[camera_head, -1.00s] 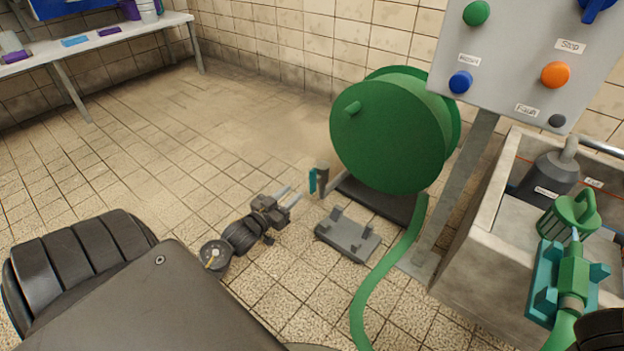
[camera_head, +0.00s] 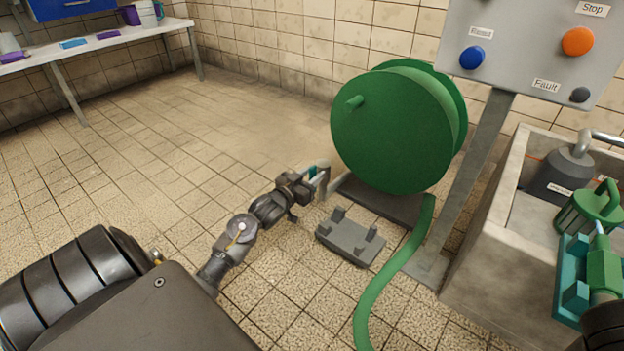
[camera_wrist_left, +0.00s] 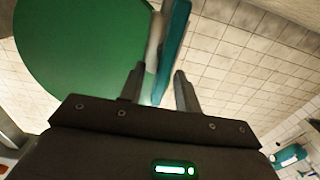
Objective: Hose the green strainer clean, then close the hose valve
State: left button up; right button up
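The green strainer (camera_head: 585,208), a basket with a handle, is in the concrete sink (camera_head: 487,245) at right. The green hose nozzle (camera_head: 603,268) lies in a teal cradle (camera_head: 571,275), pointing toward the strainer. A short pale blue streak shows at its tip. The hose valve's teal lever (camera_head: 313,169) stands beside the green reel. My left gripper (camera_head: 313,180) is at this lever. In the left wrist view the teal lever (camera_wrist_left: 172,50) reaches down between two parted fingers (camera_wrist_left: 160,88); contact cannot be told. My right gripper is not in view.
The big green hose reel (camera_head: 390,130) stands behind the valve, and its hose (camera_head: 385,285) runs along the floor. An empty grey bracket (camera_head: 350,238) lies on the tiles. A control panel (camera_head: 515,60) stands at right. Floor at left is clear, up to a bench (camera_head: 120,38).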

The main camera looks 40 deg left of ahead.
pick_arm(q)
jog(key=shift+c, duration=0.4)
grip_shut()
jog(key=shift+r, duration=0.1)
